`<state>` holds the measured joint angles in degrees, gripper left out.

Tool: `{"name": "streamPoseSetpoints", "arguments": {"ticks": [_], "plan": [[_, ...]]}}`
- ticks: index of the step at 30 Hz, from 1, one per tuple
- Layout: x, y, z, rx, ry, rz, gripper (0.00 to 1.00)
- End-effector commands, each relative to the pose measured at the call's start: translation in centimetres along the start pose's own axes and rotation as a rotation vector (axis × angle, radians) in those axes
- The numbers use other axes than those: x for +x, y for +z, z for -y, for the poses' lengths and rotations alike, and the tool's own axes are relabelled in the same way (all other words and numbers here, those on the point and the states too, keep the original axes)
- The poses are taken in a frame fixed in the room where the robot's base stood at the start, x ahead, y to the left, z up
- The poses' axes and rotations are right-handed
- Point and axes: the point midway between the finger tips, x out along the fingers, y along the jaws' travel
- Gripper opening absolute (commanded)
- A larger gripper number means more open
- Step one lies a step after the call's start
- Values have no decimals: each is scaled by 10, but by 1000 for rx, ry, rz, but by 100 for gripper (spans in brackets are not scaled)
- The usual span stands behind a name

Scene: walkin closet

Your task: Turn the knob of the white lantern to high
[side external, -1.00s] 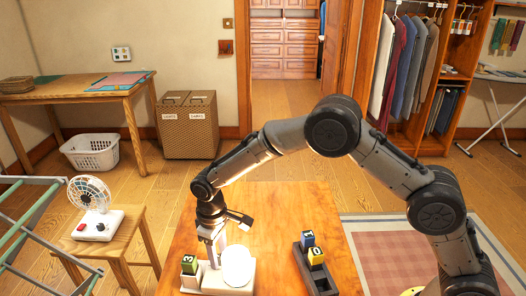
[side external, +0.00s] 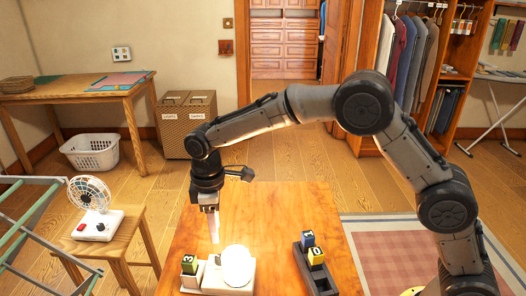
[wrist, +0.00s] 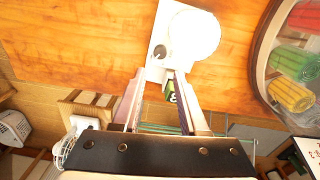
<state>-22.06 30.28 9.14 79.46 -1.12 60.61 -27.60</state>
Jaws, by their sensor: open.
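The white lantern stands on the wooden table near its front; its round white globe (side external: 237,262) sits on a flat white base (side external: 214,281). In the wrist view the globe (wrist: 193,36) is at the top, with a small dark knob (wrist: 160,52) on the base beside it. The knob's setting is too small to read. My gripper (side external: 214,239) points down above the lantern, apart from it. In the wrist view the fingers (wrist: 160,73) are spread with nothing between the tips, below the knob in the picture.
A dark tray (side external: 318,278) with a blue and a yellow block is to the right. A small fan (side external: 92,198) stands on a stool at left. The table behind the lantern is clear.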

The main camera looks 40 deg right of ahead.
Motion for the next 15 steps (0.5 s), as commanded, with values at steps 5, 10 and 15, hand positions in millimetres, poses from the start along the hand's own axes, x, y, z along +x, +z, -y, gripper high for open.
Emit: {"name": "streamPoseSetpoints", "arguments": {"ticks": [5,10,15], "plan": [[-34,-1,0,0,2,-5,43],[-61,7,-12,28,21,-38,43],[-88,19,-20,54,45,-79,43]]}}
